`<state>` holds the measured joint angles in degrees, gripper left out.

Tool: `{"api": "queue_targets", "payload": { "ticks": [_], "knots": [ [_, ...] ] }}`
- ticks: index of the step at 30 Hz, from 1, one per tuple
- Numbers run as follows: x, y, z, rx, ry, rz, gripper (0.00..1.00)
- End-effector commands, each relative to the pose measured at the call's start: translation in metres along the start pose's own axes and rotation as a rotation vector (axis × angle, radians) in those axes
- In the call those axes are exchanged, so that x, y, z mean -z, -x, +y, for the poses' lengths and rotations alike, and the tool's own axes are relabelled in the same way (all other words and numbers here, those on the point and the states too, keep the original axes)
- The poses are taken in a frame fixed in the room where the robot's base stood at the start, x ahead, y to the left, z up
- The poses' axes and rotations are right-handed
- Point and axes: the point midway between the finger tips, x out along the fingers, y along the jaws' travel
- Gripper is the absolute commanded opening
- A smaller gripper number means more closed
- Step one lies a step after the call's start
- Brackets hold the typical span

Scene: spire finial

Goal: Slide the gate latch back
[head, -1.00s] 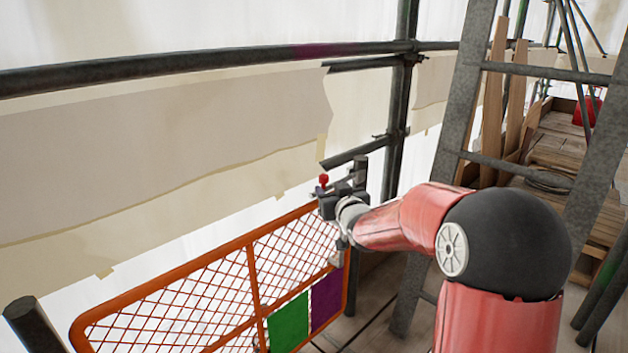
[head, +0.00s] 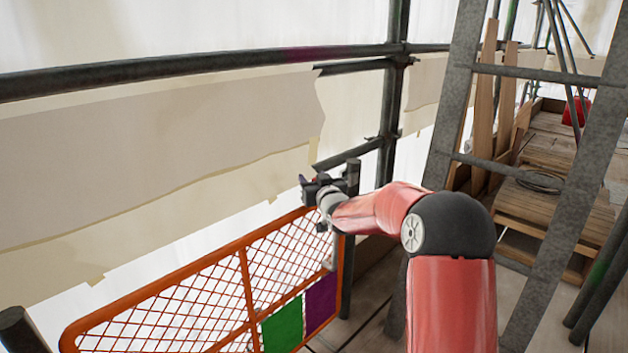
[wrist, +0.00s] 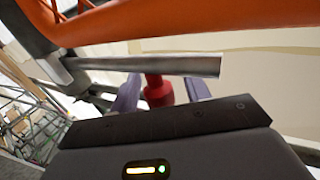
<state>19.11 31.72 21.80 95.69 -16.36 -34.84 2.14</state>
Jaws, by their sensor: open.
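The gate (head: 247,285) has an orange frame with mesh and stands at the lower left in the head view. In the wrist view, its orange tube (wrist: 190,22) crosses the top. A grey latch bar (wrist: 145,63) runs across below that tube, and a red knob (wrist: 157,90) appears joined to its underside. My gripper (wrist: 160,93) is open, with its two purple-grey fingers on either side of the knob. Whether they touch it is unclear. In the head view my gripper (head: 306,184) is above the gate's right end, and the knob is hidden there.
A dark scaffold post (head: 393,120) and a long rail (head: 200,72) stand behind the gate. A grey ladder (head: 562,190) rises on the right, close to my arm. Green (head: 282,325) and purple (head: 321,302) panels hang on the gate. Planks (head: 560,205) lie beyond the ladder.

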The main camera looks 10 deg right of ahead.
Motion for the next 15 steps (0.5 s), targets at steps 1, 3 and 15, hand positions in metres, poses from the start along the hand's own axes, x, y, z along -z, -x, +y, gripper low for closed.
{"api": "queue_targets", "payload": {
  "ticks": [1, 3, 15],
  "knots": [
    [-0.0001, 0.0002, 0.0, 0.0, 0.0, 0.0, 0.47],
    [-0.0001, 0.0003, 0.0, 0.0, 0.0, 0.0, 0.43],
    [-0.0002, 0.0005, 0.0001, 0.0, 0.0, -0.001, 0.0]
  ]
}}
